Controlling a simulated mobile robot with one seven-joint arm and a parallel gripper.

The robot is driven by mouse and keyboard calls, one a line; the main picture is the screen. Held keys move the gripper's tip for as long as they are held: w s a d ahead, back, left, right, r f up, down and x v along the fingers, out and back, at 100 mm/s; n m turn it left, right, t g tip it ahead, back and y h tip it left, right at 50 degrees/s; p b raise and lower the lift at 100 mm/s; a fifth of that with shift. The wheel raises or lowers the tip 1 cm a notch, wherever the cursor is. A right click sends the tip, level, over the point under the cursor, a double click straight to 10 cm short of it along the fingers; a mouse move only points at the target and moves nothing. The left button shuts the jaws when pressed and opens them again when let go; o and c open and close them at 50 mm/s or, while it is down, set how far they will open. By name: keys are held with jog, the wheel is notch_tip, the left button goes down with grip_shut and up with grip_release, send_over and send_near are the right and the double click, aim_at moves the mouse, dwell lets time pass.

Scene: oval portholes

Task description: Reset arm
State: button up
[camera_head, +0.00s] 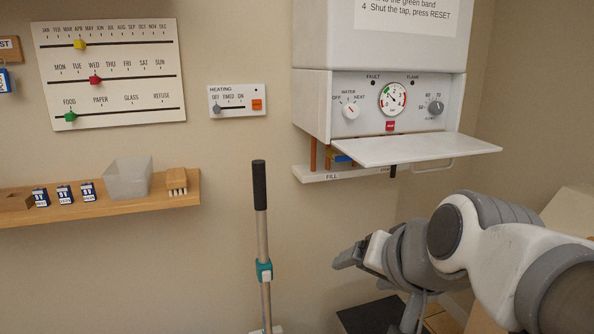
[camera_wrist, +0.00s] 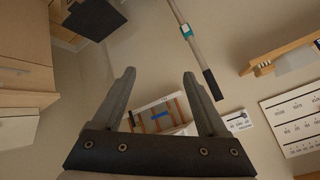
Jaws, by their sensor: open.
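My gripper (camera_head: 350,256) is at the lower right of the head view, at the end of my arm, in front of the wall and below the boiler. In the wrist view my gripper (camera_wrist: 158,80) shows two grey fingers spread apart with nothing between their tips. The wrist view is turned over, with the boiler's underside (camera_wrist: 158,113) and its pipes showing beyond and between the fingers.
A white boiler (camera_head: 320,105) with its flap (camera_head: 430,149) hanging open is above my arm. A pole with a black grip (camera_head: 260,185) stands left of my gripper.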

jog(key=s+d+f+n+g+h, duration=0.2)
jog(key=s+d+f+n+g, duration=0.15)
jog(key=s+f, duration=0.45)
notch_tip(320, 180, up, 18)
jog(key=s+p, duration=0.1)
jog(key=p, duration=1.5)
jog(key=shift+s+d+f, duration=0.15)
jog(key=shift+d+f, duration=0.1)
jog(key=shift+d, duration=0.2)
jog(key=shift+n, duration=0.25)
